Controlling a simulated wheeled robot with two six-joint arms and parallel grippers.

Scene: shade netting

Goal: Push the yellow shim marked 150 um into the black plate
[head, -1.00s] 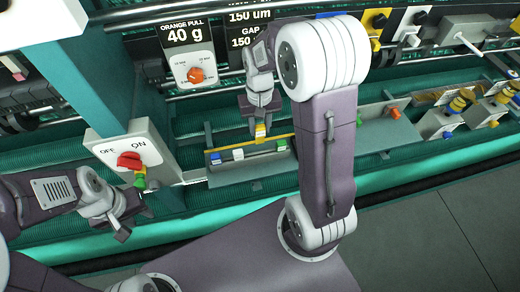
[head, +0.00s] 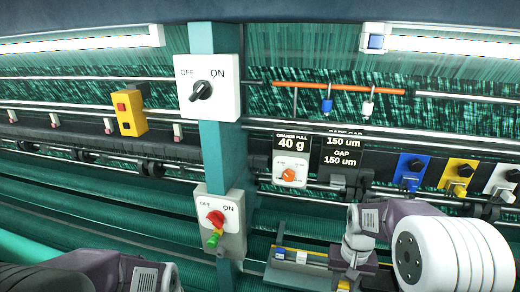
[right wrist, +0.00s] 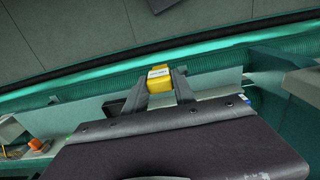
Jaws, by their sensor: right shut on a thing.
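My right gripper (right wrist: 159,77) is shut on a yellow block-shaped piece with a pale label in the right wrist view. This looks like the yellow shim (right wrist: 160,84); its mark is too small to read. I cannot tell whether this is the black plate. My left arm shows at the bottom left, but its gripper is out of frame.
A grey tray (head: 292,271) with blue and white pieces lies below the rails. A teal post (head: 215,150) carries two switch boxes left of it. An "ORANGE PULL 40 g" dial box (head: 291,172) and blue, yellow and white modules hang along the rail.

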